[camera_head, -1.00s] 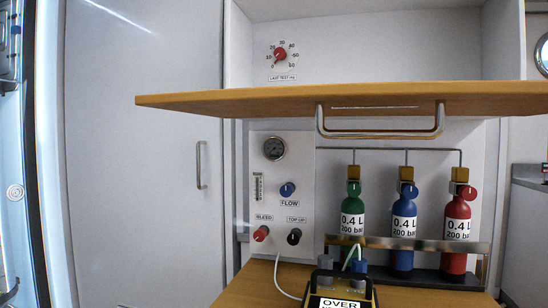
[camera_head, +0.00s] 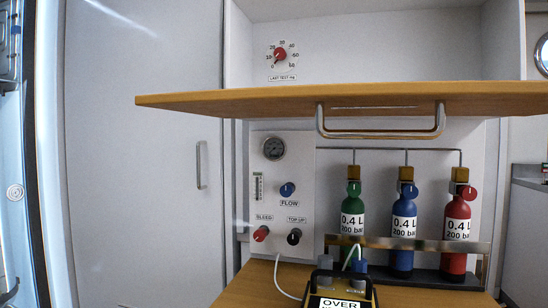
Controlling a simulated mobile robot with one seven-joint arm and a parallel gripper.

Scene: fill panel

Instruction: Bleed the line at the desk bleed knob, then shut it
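The red bleed knob (camera_head: 261,233) sits under the BLEED label at the lower left of the white panel (camera_head: 304,263). It stands out from the panel face; I cannot tell whether it is open or shut. A black TOP UP knob (camera_head: 294,236) is to its right, and a blue FLOW knob (camera_head: 287,189) is above. A round dark gauge (camera_head: 274,148) is at the panel's top, its needle too small to read. A small vertical scale (camera_head: 258,186) is left of the FLOW knob. My gripper is not in view.
A wooden flap (camera_head: 230,98) with a metal handle (camera_head: 380,134) juts out above the panel. Green (camera_head: 353,199), blue (camera_head: 403,260) and red (camera_head: 455,262) cylinders stand at right. A black-framed device reading OVER (camera_head: 338,303) is on the wooden desk (camera_head: 245,285). A red-knobbed dial (camera_head: 280,54) is above.

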